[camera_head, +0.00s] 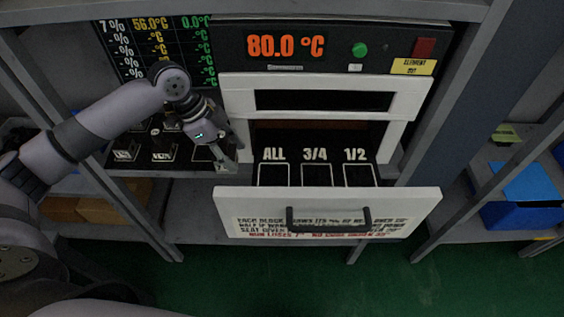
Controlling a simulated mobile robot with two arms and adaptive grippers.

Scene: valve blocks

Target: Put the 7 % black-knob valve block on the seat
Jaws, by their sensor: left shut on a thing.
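My left gripper (226,160) points down at the right end of the dark shelf panel, just left of the white cabinet. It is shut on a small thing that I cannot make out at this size. The dark panel (137,167) has several white-outlined marked places. Small dark shapes stand toward its back, but I cannot tell which is the 7 % black-knob valve block. The board (155,50) reads 7 %, 56.0 °C and 0.0 °C in its top row. My right gripper is not in view.
The white drawer (410,205) is pulled out, with dark slots marked ALL, 3/4 and 1/2. The cabinet display (285,46) reads 80.0 °C. Shelf posts stand on both sides. A blue bin (520,215) is at right. Green floor (450,280) lies in front.

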